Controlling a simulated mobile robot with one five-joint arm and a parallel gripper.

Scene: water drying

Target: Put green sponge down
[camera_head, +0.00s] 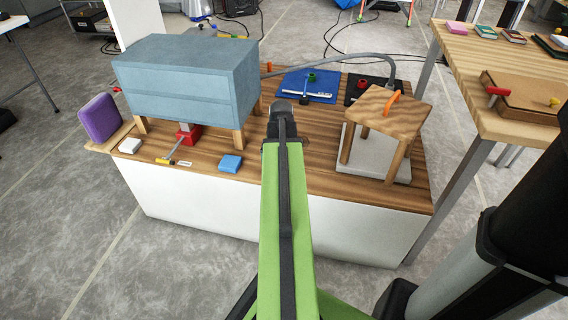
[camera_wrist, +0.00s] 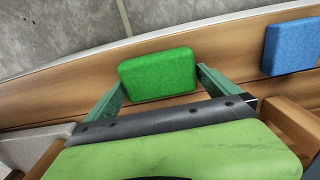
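The green sponge (camera_wrist: 158,75) shows in the wrist view, over the wooden tabletop near its edge. My gripper (camera_wrist: 161,78) has one finger at each side of the sponge, with the fingertips against its left and right ends, so it looks shut on it. I cannot tell whether the sponge's underside touches the tabletop. In the head view my arm points away over the wooden table (camera_head: 330,184), and its end (camera_head: 283,112) hides the fingers and the green sponge.
A blue sponge (camera_wrist: 290,45) lies beside the green one; it also shows in the head view (camera_head: 230,163). A blue-grey box (camera_head: 185,85) on legs stands left. A small wooden stand (camera_head: 385,115) is at the right. Blue (camera_head: 308,88) and black mats lie behind.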

